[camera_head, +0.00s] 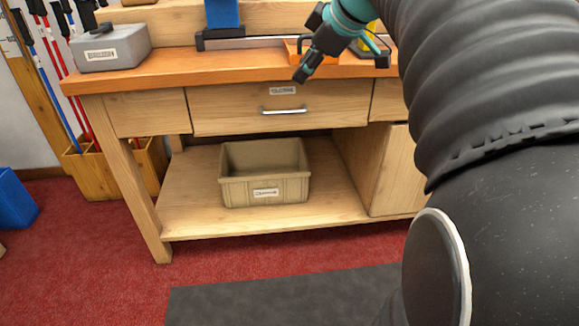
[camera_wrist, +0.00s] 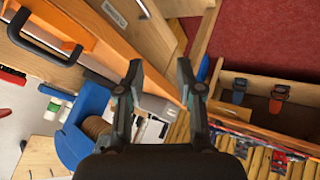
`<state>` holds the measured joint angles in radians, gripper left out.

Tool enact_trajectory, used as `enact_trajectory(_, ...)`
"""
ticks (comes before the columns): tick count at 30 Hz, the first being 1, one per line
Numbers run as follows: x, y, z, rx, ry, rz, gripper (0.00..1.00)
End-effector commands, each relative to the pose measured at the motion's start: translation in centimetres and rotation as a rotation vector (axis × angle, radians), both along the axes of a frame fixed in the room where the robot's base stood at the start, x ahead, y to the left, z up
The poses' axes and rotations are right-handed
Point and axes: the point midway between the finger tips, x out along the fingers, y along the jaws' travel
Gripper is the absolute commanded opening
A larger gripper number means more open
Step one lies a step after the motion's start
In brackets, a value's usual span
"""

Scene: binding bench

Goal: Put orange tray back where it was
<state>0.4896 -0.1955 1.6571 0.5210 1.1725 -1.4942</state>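An orange piece (camera_head: 292,48), which looks like the orange tray, lies on the bench top just behind my gripper in the head view. My gripper and a grey rail hide part of it, so its full shape does not show. My gripper (camera_head: 304,72) is above the front part of the bench top, over the drawer. In the wrist view my gripper (camera_wrist: 160,82) has its two fingers apart with nothing held between them.
A grey box (camera_head: 110,50) stands on the bench's left end. A blue upright device (camera_head: 222,14) stands behind a grey rail. A beige bin (camera_head: 265,190) sits on the lower shelf, under a closed drawer (camera_head: 235,108). A rack (camera_head: 85,175) of long tools stands left.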

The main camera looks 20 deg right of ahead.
Motion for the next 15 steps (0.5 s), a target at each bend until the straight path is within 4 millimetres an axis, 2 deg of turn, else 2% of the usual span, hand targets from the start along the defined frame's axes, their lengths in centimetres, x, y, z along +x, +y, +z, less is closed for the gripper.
enact_trajectory(1, -1.5, 2.0, -1.4, 0.032, 0.038, -0.048, 0.36)
enact_trajectory(6, -6.6, 6.5, -6.8, 0.14, 0.155, -0.268, 0.36)
enact_trajectory(12, -13.1, 9.9, -13.8, 0.234, 0.241, -0.522, 0.36)
enact_trajectory(15, -16.0, 10.8, -17.1, 0.271, 0.26, -0.631, 0.36)
